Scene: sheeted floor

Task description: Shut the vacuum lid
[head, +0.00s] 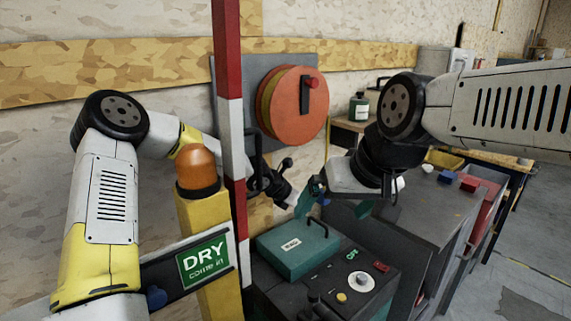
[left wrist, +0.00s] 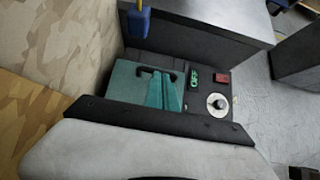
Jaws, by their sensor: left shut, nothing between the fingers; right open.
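The vacuum lid (head: 290,254) is a teal slab with a dark bar handle and a white label. It lies on top of the dark machine (head: 340,290) and looks down flat; I cannot tell whether it is fully shut. It also shows in the left wrist view (left wrist: 125,85). My right gripper (head: 332,208) is open and empty, its teal fingers spread above the lid's right rear side. My left gripper (left wrist: 160,80) is shut and empty; its teal fingers appear in front of the lid and handle. In the head view the left fingers are not clear.
A red and white pole (head: 230,120) and a yellow post with an orange lamp (head: 196,170) stand left of the machine. A green DRY sign (head: 204,262) hangs low there. A grey cabinet (head: 415,210) stands to the right. An orange reel (head: 300,105) hangs behind.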

